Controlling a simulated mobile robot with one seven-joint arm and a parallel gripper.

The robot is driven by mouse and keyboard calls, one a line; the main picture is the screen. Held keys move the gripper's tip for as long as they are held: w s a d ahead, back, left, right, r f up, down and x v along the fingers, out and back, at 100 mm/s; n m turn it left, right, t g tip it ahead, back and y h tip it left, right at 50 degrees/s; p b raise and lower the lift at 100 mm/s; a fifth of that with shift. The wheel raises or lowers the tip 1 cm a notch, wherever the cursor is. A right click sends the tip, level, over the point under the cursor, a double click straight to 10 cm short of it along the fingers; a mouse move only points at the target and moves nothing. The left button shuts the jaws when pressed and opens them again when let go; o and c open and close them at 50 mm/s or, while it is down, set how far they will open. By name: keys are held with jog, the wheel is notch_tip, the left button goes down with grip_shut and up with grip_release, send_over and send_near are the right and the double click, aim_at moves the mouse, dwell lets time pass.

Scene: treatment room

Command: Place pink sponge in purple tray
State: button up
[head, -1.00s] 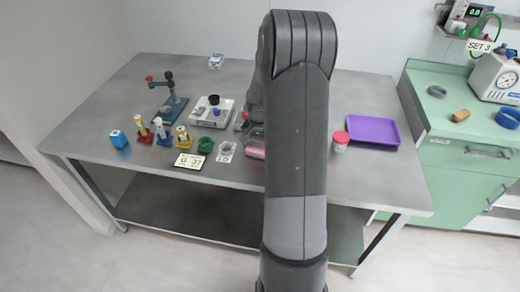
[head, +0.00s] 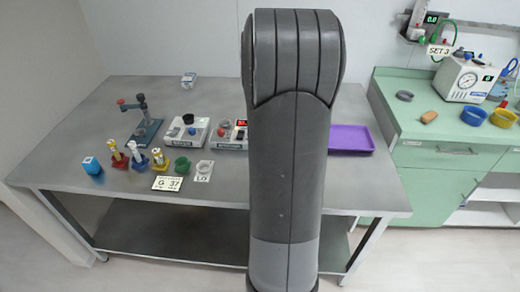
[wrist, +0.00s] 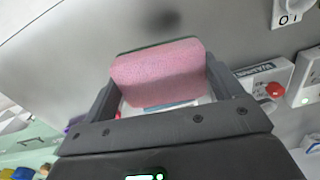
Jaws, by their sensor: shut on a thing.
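The pink sponge (wrist: 158,75) is between the two fingers of my gripper (wrist: 160,88) in the wrist view, and the gripper is shut on it. The sponge and the gripper are hidden behind my arm in the head view. The purple tray (head: 350,138) lies flat on the metal table at the right of my arm, its left part covered by the arm. Its visible part looks empty.
A green cabinet (head: 440,155) stands at the right.

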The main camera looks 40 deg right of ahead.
jog(key=shift+s+d+r, duration=0.25)
jog(key=shift+s+d, duration=0.05)
jog(key=shift+s, duration=0.05)
jog(key=s+d, duration=0.2)
jog(key=d, duration=0.4)
jog(key=s+d, duration=0.2)
jog(key=d, duration=0.4)
jog(key=s+d, duration=0.2)
jog(key=d, duration=0.5)
jog(key=shift+s+r, duration=0.1)
jog(key=shift+r, duration=0.1)
jog(key=s+d+n, duration=0.1)
jog(key=s+d, duration=1)
jog(key=d, duration=0.2)
send_over(340, 145)
jog(key=f, duration=0.6)
jog(key=shift+d+f, duration=0.2)
jog(key=shift+f, duration=2.15)
jog(key=shift+f, duration=0.15)
